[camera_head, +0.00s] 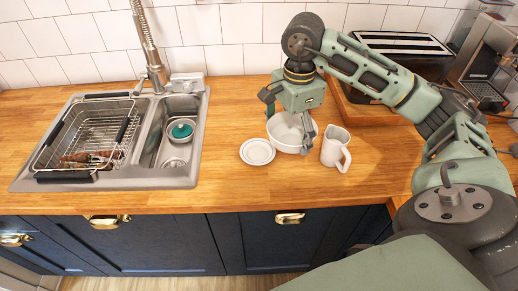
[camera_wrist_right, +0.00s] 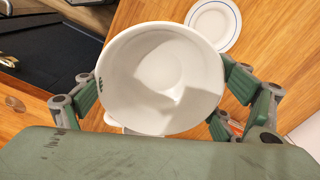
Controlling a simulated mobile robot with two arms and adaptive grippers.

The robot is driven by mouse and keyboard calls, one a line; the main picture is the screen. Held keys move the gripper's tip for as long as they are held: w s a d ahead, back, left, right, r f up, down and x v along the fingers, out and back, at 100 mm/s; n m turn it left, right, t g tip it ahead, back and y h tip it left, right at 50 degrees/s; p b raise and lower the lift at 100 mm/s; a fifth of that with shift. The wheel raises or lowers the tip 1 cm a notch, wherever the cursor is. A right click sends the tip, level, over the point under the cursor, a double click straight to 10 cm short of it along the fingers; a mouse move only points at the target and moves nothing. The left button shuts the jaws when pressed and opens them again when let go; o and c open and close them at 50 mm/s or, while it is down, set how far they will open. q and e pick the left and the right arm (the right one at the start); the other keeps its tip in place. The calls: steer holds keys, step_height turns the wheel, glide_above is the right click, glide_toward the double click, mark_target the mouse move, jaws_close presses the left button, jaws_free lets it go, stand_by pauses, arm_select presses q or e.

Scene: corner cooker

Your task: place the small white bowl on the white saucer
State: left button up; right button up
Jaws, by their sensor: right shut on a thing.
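The small white bowl (camera_head: 284,134) is at the right of the saucer in the head view, and it fills the middle of the right wrist view (camera_wrist_right: 160,75). My right gripper (camera_head: 289,118) is shut on the bowl from above, with fingers on opposite sides of its wall. The bowl looks upright and empty; I cannot tell whether it touches the counter. The white saucer (camera_head: 257,151) lies flat and empty on the counter, just left of the bowl. In the right wrist view the saucer (camera_wrist_right: 213,22) shows beyond the bowl's rim, which overlaps part of it. My left gripper is out of view.
A white jug (camera_head: 336,147) stands close at the right of the bowl. The sink (camera_head: 170,165) with a wire rack (camera_head: 92,138) is at the left. A toaster (camera_head: 400,50) stands on a wooden board behind my arm. The counter between sink and saucer is clear.

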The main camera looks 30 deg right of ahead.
steer(key=w+a+f+p, duration=0.1)
steer(key=w+f, duration=0.1)
steer(key=w, duration=0.1)
steer(key=w+a+f+p, duration=0.1)
steer(key=w+f, duration=0.1)
steer(key=w, duration=0.1)
steer(key=w+a+f+p, duration=0.1)
steer(key=w+f, duration=0.1)
steer(key=w, duration=0.2)
steer(key=shift+a+p, duration=0.2)
steer(key=shift+p, duration=0.1)
steer(key=shift+f, duration=0.35)
step_height(320, 180, down, 2)
steer(key=shift+f+p, duration=0.2)
steer(key=shift+p, duration=0.7)
steer(key=shift+f, duration=0.55)
steer(key=shift+f+b, duration=0.5)
steer(key=shift+b, duration=0.05)
steer(key=o, duration=1.1)
steer(key=shift+r, duration=0.1)
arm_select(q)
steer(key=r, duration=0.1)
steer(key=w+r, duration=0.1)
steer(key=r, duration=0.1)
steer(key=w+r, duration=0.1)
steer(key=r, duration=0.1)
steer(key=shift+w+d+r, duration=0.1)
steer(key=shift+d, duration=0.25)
